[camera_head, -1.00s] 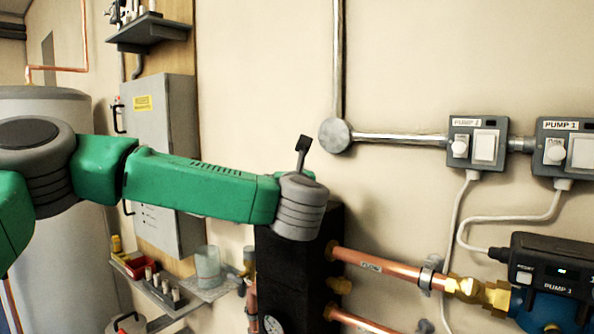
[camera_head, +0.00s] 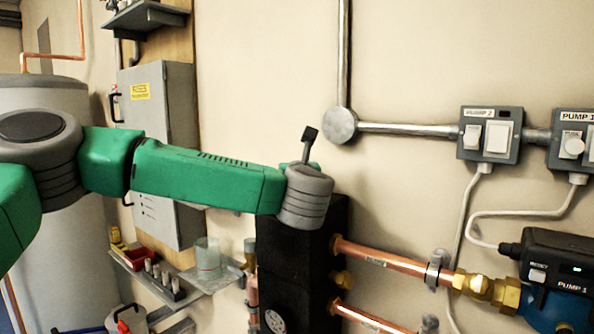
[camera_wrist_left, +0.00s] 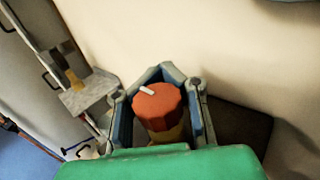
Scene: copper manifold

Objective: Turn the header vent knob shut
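The header vent knob (camera_wrist_left: 158,106) is a ribbed red-orange cap with a white mark on top, above a yellowish body, in the left wrist view. My left gripper (camera_wrist_left: 163,90) is around it, one finger on each side. Narrow gaps seem to show between the knob and the blue finger pads, so I take it as open; contact at the far side is unclear. In the head view my green left arm reaches over the top of a black block (camera_head: 333,235). The arm's end hides the left gripper and the knob there. My right gripper is not in view.
Copper pipes (camera_head: 383,257) with brass fittings run right from the black block to a blue pump (camera_head: 543,305). Pump switch boxes (camera_head: 490,134) and conduit are on the wall. A grey cabinet (camera_head: 160,110), a small shelf (camera_head: 165,287) and a tank (camera_head: 60,95) stand left.

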